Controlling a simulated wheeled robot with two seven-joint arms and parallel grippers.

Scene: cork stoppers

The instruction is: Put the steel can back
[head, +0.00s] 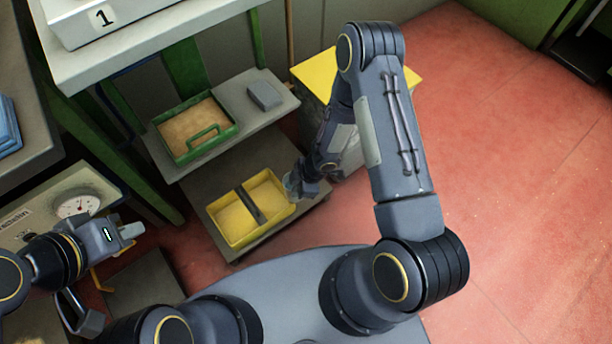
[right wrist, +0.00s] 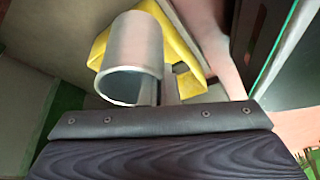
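The steel can (right wrist: 135,55) is a plain grey cylinder, large in the right wrist view, with its open end toward the camera. My right gripper (head: 295,186) is at the right end of the yellow two-part tray (head: 222,232) in the head view. It appears shut on the can, a small grey shape at its tip; the fingers are mostly hidden. Yellow (right wrist: 185,50) shows behind the can in the wrist view. My left gripper (head: 132,235) is at the lower left, beside the dial scale, with nothing visible in it; its finger gap is unclear.
A green crate (head: 207,150) with brownish filling and a grey block (head: 264,97) are on the shelf above the yellow tray. A dial scale (head: 75,207) stands at left. A yellow-topped stand (head: 316,72) is behind my right arm. Red floor (head: 520,180) is clear at right.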

